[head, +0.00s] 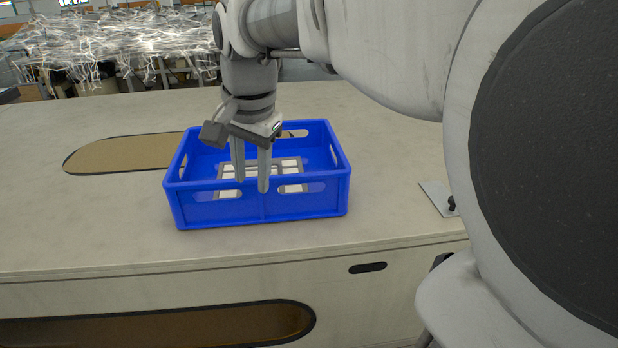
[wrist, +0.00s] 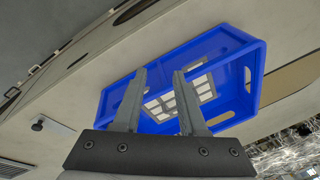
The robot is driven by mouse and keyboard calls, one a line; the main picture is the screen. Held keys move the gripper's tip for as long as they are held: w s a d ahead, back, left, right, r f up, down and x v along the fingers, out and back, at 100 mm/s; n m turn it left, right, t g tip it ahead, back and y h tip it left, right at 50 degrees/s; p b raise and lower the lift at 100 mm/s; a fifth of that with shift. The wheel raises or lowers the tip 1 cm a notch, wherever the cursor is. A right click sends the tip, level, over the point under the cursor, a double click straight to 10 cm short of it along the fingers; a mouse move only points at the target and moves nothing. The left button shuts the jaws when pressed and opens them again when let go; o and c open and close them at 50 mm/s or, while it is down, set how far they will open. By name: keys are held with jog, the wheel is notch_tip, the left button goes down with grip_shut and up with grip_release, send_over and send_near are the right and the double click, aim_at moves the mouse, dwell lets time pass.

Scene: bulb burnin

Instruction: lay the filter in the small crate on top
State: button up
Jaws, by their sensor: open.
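The blue crate (head: 320,200) stands upright on top of the bench. It also shows in the wrist view (wrist: 215,50). A flat grey-framed panel with white cells, which looks like the filter (head: 290,167), lies inside on the crate's floor. In the wrist view the filter (wrist: 204,88) shows between and right of the fingers. My gripper (head: 252,184) is open and empty, pointing down over the crate. Its fingertips overlap the near rim in the head view, above it or in front of it. The wrist view shows both fingers (wrist: 159,75) apart with nothing between them.
The bench top (head: 390,150) is mostly clear around the crate. An oval cutout (head: 120,155) lies left of it, and a small metal plate with a black knob (head: 438,198) lies to the right. The crate walls have handle slots.

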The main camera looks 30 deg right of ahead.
jog(key=s+a+f+n+t, duration=0.1)
jog(key=s+f+n, duration=0.1)
jog(key=s+n, duration=0.3)
jog(key=s+a+f+n+t, duration=0.2)
jog(key=s+n, duration=0.4)
jog(key=s, duration=0.3)
jog(key=shift+a+f, duration=0.2)
jog(key=shift+f, duration=0.6)
jog(key=shift+s+d, duration=0.1)
jog(key=shift+d, duration=0.1)
